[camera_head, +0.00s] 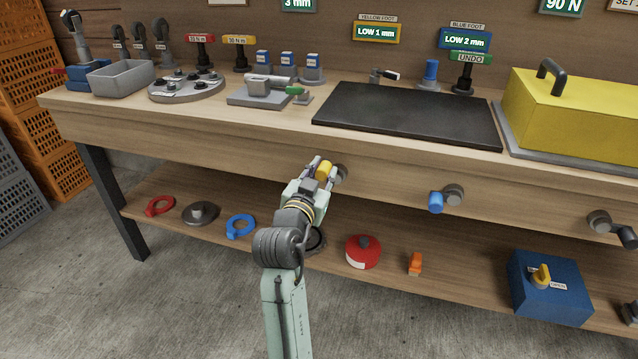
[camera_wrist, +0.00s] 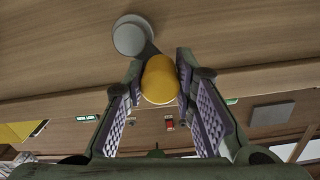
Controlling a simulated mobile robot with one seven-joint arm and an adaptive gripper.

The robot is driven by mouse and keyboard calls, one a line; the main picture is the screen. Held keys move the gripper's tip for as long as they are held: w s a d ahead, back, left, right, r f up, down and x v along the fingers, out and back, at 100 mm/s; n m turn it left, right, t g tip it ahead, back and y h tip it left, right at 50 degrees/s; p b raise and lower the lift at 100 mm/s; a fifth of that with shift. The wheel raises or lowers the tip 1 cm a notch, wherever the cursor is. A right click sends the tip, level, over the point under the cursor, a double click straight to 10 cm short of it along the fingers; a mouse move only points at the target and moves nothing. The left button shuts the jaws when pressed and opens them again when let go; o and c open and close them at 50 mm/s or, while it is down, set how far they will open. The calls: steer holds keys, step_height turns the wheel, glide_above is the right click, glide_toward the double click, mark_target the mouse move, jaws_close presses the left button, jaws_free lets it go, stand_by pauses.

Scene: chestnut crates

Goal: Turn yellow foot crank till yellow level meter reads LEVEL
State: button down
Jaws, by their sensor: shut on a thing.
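The yellow foot crank has a yellow knob (camera_head: 324,171) on a grey hub (camera_head: 341,173) on the bench's front panel. My gripper (camera_head: 322,169) is at the knob with a finger on each side, shut on it. In the wrist view the yellow knob (camera_wrist: 160,80) sits between the two padded fingers, with the round grey hub (camera_wrist: 132,36) above and left of it. The yellow level meter (camera_head: 376,32) on the back wall, under a YELLOW FOOT label, reads LOW 1 mm.
The blue crank (camera_head: 437,201) is to the right on the same panel, and its blue level meter (camera_head: 465,40) reads LOW 2 mm. A black plate (camera_head: 408,114) lies on the bench top above my gripper. The lower shelf holds a red round object (camera_head: 363,252) and a blue box (camera_head: 549,289).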

steer(key=m+b, duration=0.1)
steer(key=d+m, duration=0.1)
steer(key=m, duration=0.1)
steer(key=m+b, duration=0.1)
steer(key=shift+s+d+r+m+b, duration=0.25)
steer(key=shift+d+r+m+b, duration=0.05)
steer(key=shift+d, duration=0.05)
steer(key=shift+d, duration=0.1)
stand_by(0.3)
steer(key=c, duration=1.3)
jaws_free()
steer(key=v, duration=0.7)
steer(key=shift+s, duration=0.25)
